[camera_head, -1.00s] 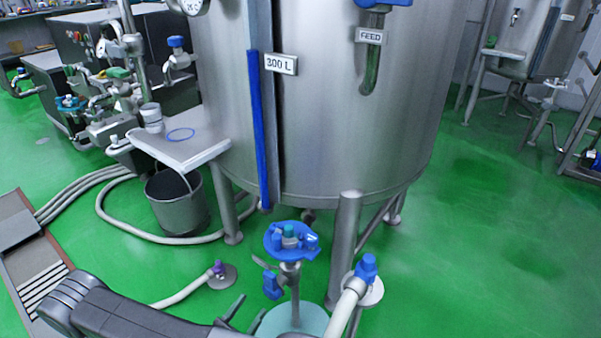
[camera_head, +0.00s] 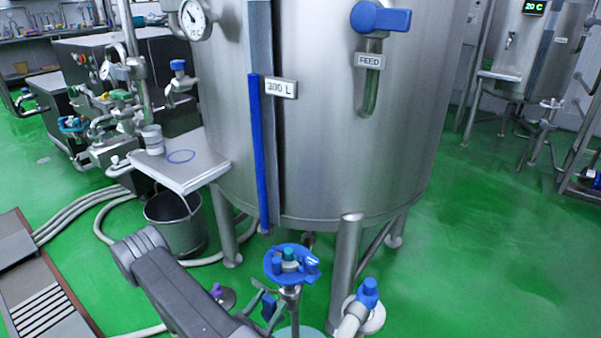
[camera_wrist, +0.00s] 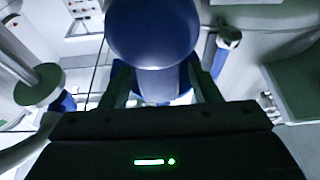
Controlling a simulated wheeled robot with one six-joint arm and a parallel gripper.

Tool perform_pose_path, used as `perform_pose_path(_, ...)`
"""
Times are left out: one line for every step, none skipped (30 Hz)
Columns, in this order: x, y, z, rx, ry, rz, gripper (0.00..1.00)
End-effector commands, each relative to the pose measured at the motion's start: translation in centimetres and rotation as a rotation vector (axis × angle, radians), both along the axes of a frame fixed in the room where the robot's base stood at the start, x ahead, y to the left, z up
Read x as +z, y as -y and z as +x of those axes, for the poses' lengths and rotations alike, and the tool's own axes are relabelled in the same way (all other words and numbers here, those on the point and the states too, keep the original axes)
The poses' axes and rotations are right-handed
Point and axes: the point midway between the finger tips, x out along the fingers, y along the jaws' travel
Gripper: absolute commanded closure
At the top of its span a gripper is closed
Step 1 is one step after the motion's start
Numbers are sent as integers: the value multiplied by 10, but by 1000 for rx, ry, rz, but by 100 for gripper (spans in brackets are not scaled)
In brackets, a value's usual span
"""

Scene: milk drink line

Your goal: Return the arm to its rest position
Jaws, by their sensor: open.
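My arm (camera_head: 185,290) reaches in from the bottom edge of the head view, left of the blue-topped stand (camera_head: 292,262). My gripper (camera_head: 262,302) is partly hidden there, low beside that stand. In the wrist view, the two fingers of my gripper (camera_wrist: 160,78) are apart. A rounded blue thing (camera_wrist: 152,35) fills the space between and beyond them. I cannot tell whether the fingers touch it.
The steel tank (camera_head: 340,120) stands close ahead on legs. A side shelf (camera_head: 190,165) juts out left above a bucket (camera_head: 175,222). A blue-capped hose fitting (camera_head: 367,293) stands at lower right. Green floor (camera_head: 450,270) is open at right.

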Motion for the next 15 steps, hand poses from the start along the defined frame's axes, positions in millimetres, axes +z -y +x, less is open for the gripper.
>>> perform_pose_path(2,4,3,-5,2,1,44)
perform_pose_path(1,3,3,0,13,16,44)
perform_pose_path(1,4,2,1,32,44,44)
perform_pose_path(1,4,1,1,44,60,44)
perform_pose_path(1,5,0,1,56,76,44)
perform_pose_path(1,6,0,1,69,94,44)
perform_pose_path(1,7,-1,1,79,107,44)
perform_pose_path(1,7,-1,1,86,118,44)
perform_pose_path(1,8,-2,1,95,131,44)
perform_pose_path(1,9,-2,0,100,138,44)
perform_pose_path(1,9,-2,0,106,145,44)
perform_pose_path(1,9,-3,0,111,152,44)
perform_pose_path(1,10,-3,0,114,155,44)
perform_pose_path(1,10,-3,0,116,158,44)
perform_pose_path(1,10,-3,0,117,160,44)
